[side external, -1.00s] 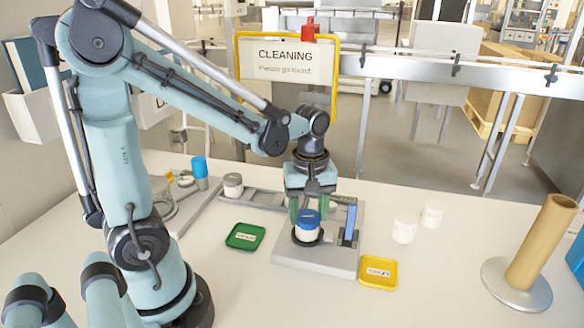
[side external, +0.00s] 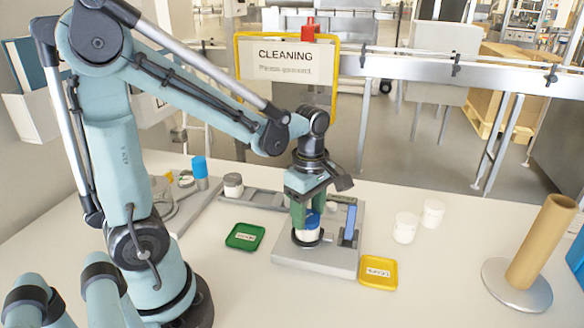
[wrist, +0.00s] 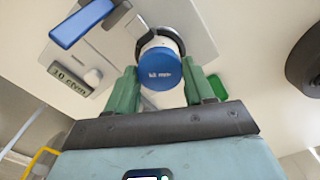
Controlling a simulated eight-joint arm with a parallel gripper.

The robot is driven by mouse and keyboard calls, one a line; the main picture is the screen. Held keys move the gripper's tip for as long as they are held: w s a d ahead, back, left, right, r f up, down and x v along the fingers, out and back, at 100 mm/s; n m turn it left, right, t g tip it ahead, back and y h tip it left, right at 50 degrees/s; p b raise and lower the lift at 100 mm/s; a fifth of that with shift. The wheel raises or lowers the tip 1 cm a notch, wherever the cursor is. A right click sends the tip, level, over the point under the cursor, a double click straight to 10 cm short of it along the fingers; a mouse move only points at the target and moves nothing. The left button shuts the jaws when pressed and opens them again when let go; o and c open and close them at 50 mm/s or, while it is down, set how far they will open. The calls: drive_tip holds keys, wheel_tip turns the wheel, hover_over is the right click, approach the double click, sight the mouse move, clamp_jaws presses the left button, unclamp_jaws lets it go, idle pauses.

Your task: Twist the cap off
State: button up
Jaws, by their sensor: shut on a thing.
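A white jar (side external: 307,235) with a blue cap (side external: 314,218) stands upright in the round dark holder of a grey fixture (side external: 318,263). My gripper (side external: 306,215) points straight down over the jar, with its green fingers on either side of the cap. In the wrist view the blue cap (wrist: 160,70) faces the camera, with faint print on it, between the two green fingers of the gripper (wrist: 160,88). The gripper is shut on the cap. The cap still sits on the jar, and part of it is hidden by a finger in the side view.
A green tray (side external: 244,237) lies left of the fixture and a yellow tray (side external: 378,273) right of it. Two white jars (side external: 405,228) stand further right, near a brown tube (side external: 541,240) on a round base.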

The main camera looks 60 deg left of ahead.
drive_tip(key=shift+n, duration=0.4)
drive_tip(key=n, duration=0.5)
drive_tip(key=o, duration=0.9)
drive_tip(key=m, duration=0.3)
drive_tip(key=shift+m, duration=1.2)
